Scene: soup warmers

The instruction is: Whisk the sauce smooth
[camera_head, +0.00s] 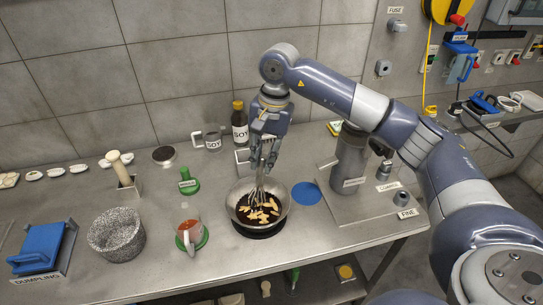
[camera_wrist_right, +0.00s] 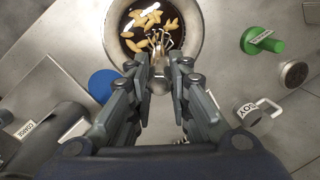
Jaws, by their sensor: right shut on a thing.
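A round metal pan (camera_head: 284,207) stands on the steel table, with dark sauce (camera_head: 243,214) and several pale tan pieces (camera_head: 262,216) in it. My right gripper (camera_head: 265,150) is above the pan, pointing down, shut on a metal whisk (camera_head: 260,187). The whisk stands roughly upright with its wires down in the sauce. In the right wrist view the whisk (camera_wrist_right: 160,52) sits between the fingers of my right gripper (camera_wrist_right: 160,75), and the pan (camera_wrist_right: 196,32) lies beyond them. Whether the sauce is smooth is hard to tell. My left gripper is out of view.
A measuring jug of reddish liquid (camera_head: 187,222) stands left of the pan, with a green-handled object (camera_head: 188,184) behind it. A soy bottle (camera_head: 239,125) and a soy cup (camera_head: 210,139) stand behind. A blue disc (camera_head: 306,193) lies right. A grey speckled pot (camera_head: 116,235) stands far left.

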